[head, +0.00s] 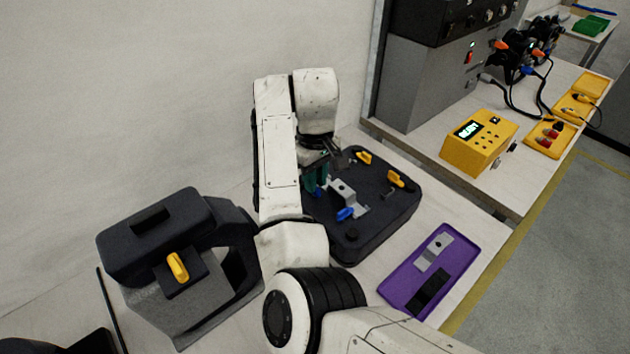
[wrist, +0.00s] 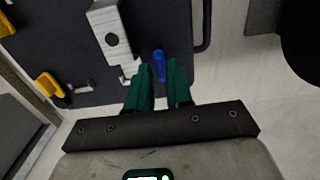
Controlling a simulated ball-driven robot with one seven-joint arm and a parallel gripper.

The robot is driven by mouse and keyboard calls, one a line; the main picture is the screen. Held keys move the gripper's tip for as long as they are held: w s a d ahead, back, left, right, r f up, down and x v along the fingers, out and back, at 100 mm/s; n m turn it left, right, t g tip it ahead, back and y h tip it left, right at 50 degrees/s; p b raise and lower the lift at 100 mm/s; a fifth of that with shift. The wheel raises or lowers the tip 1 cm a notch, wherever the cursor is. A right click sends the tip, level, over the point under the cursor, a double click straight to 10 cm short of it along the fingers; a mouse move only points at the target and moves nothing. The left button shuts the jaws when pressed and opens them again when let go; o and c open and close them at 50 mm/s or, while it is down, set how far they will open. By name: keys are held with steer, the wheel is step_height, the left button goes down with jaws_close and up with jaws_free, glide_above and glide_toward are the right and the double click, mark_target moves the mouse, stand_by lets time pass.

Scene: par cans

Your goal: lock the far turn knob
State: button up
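A dark case panel (head: 378,222) lies on the table and carries several turn knobs. A blue turn knob (wrist: 160,66) appears between the tips of my gripper (wrist: 162,78) in the wrist view, its grip pointing along the fingers. Both green fingers stand apart with a gap on each side of it. Contact is not visible. In the head view my gripper (head: 316,178) is over the panel's far left part and mostly hides this knob. A second blue knob (head: 345,214) is nearer. A grey metal bracket (wrist: 111,39) is beside the knob at my fingers.
Two yellow knobs (head: 363,157) (head: 396,179) are on the panel's far and right sides. A purple tray (head: 398,290) with a grey and a black part is at the right. A dark box (head: 160,235) with a yellow knob (head: 178,267) stands left. A yellow device (head: 478,142) is on the other table.

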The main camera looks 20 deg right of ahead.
steer(key=shift+f, duration=0.6)
jaws_close()
